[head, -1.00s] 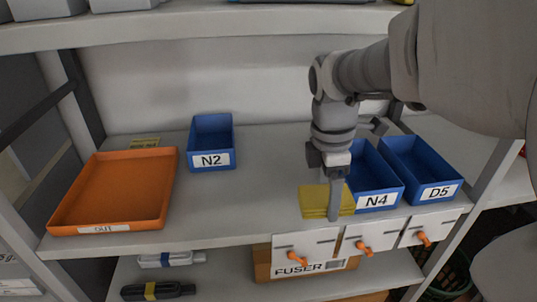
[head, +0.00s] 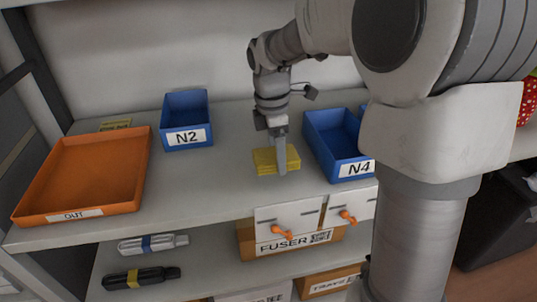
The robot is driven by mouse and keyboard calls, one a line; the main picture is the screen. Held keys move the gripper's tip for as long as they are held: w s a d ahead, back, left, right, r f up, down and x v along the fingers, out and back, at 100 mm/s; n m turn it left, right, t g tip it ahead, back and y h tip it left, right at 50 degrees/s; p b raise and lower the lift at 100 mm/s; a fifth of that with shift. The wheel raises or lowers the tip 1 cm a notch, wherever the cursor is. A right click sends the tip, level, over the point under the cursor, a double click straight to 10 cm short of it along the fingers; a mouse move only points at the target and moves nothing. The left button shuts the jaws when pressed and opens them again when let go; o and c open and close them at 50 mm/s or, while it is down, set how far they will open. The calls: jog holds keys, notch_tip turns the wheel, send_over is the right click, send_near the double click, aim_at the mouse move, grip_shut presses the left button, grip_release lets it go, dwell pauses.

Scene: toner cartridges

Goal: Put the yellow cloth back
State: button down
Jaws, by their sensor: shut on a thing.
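The yellow cloth (head: 263,160) is a folded, flat square on or just above the grey shelf, between the blue N2 and N4 bins. My gripper (head: 281,166) points down and is shut on the cloth at its right part. One finger shows in front of the cloth; the other is hidden. I cannot tell whether the cloth touches the shelf. A small yellow patch with dark marks (head: 115,124) lies at the back left, partly behind the orange tray.
The orange OUT tray (head: 87,170) stands at the left, the blue N2 bin (head: 187,137) behind centre and the blue N4 bin (head: 338,160) right of the cloth. The shelf between tray and cloth is clear.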

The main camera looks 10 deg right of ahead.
aim_at(276, 177)
jog(key=shift+f+b, duration=0.7)
jog(key=shift+f, duration=1.25)
jog(key=shift+f, duration=0.15)
grip_release()
